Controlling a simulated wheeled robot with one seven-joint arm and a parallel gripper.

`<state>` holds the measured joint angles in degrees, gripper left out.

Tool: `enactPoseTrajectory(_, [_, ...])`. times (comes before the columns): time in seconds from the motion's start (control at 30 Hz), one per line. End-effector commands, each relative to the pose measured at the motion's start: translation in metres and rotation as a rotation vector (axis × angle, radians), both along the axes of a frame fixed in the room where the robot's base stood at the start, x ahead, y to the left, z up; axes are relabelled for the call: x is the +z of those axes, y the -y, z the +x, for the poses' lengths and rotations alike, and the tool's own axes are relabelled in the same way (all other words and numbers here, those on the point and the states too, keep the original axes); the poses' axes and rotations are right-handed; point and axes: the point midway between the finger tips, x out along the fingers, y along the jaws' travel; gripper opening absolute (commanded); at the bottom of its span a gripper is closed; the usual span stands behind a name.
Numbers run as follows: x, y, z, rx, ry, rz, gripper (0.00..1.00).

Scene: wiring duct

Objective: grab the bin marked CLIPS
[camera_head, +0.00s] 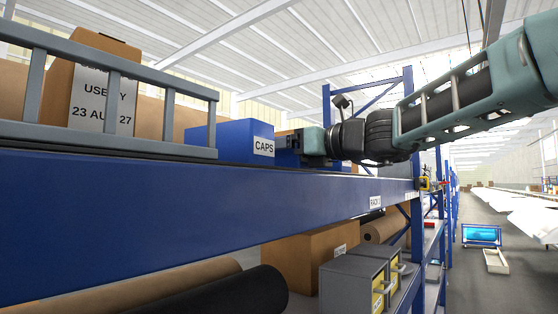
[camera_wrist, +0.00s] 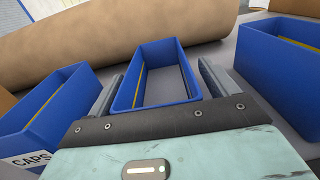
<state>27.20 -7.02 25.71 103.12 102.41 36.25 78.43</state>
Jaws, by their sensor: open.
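No label reading CLIPS is legible in either view. In the wrist view, an unlabelled-looking blue open bin (camera_wrist: 131,80) lies between the two fingers of my gripper (camera_wrist: 161,78), which are apart. I cannot tell whether they touch its walls; its front face is hidden by my gripper. A blue bin marked CAPS (camera_wrist: 45,118) stands to its left, and another blue bin (camera_wrist: 285,45) to its right, its label not seen. In the head view my gripper (camera_head: 299,146) is at the shelf, right of the CAPS bin (camera_head: 228,138), with blue partly showing behind it.
A big brown roll (camera_wrist: 110,40) lies behind the bins. The blue shelf beam (camera_head: 200,198) runs along the front, with a grey rail (camera_head: 168,110) at left before a cardboard box (camera_head: 92,85). Below are boxes and rolls.

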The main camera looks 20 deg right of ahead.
Motion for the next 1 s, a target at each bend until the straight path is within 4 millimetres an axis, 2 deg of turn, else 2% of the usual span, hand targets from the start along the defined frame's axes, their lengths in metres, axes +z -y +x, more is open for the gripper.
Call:
enactPoseTrajectory(0.03, [0.000,0.000,0.000,0.000,0.000,0.000,0.77])
enactPoseTrajectory(0.2, [0.000,0.000,0.000,0.000,0.000,0.000,0.33])
enactPoseTrajectory(0.47, [0.001,0.000,0.000,0.001,0.001,0.001,0.33])
enactPoseTrajectory(0.67, [0.010,-0.001,0.000,0.002,0.001,0.000,0.33])
enactPoseTrajectory(0.83, [0.039,0.000,-0.001,0.002,0.006,-0.001,0.33])
enactPoseTrajectory(1.0, [0.096,0.000,-0.001,0.002,0.008,-0.002,0.33])
